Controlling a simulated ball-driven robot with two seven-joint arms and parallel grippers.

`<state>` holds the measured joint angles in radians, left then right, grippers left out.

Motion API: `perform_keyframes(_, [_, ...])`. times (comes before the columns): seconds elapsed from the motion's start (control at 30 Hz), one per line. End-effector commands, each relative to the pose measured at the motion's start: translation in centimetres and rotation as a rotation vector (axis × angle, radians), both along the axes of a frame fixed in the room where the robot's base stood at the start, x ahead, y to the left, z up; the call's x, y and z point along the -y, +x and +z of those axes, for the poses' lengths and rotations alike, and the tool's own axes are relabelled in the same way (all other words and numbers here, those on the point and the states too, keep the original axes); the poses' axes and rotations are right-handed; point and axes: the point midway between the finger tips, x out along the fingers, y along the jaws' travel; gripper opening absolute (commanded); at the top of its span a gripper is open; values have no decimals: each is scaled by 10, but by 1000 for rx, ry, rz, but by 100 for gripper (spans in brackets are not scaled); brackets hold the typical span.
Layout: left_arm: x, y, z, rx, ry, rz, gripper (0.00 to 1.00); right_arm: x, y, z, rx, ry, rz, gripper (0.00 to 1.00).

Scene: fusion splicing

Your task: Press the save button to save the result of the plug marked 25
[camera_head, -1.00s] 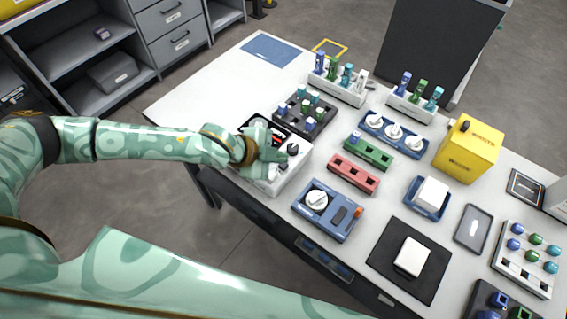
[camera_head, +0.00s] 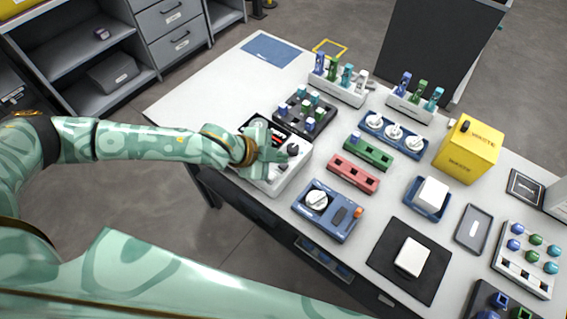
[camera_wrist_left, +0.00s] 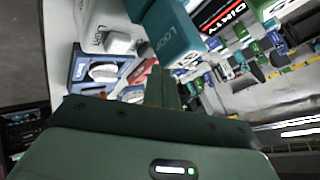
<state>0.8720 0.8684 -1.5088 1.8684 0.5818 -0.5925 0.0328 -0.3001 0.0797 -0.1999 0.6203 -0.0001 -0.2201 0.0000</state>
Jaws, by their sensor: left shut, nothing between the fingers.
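The white splicing machine (camera_head: 292,176) with a dark top stands at the table's near left edge in the head view. A round black part (camera_head: 293,150) shows on its right side. My left gripper (camera_head: 272,158) is over the machine and hides much of its top, so I cannot make out the save button or whether the fingers touch it. In the left wrist view its shut, empty dark green fingers (camera_wrist_left: 162,88) point forward, close to a teal block lettered LOOP (camera_wrist_left: 172,36). No marking 25 is readable. My right gripper is not in view.
A dark tray of plugs (camera_head: 305,114) stands just behind the machine. A blue device with a white dial (camera_head: 328,208) is to its right. Red (camera_head: 353,174) and green (camera_head: 368,153) holders and a yellow waste box (camera_head: 466,150) stand farther right. The table's far left is mostly clear.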

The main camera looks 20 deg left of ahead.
Motion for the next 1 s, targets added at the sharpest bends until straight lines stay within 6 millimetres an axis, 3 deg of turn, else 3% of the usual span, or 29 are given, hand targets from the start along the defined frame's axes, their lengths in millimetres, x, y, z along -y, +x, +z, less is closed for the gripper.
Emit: perform_keyframes(1.0, [0,0,-8,0,0,0,0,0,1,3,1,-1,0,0])
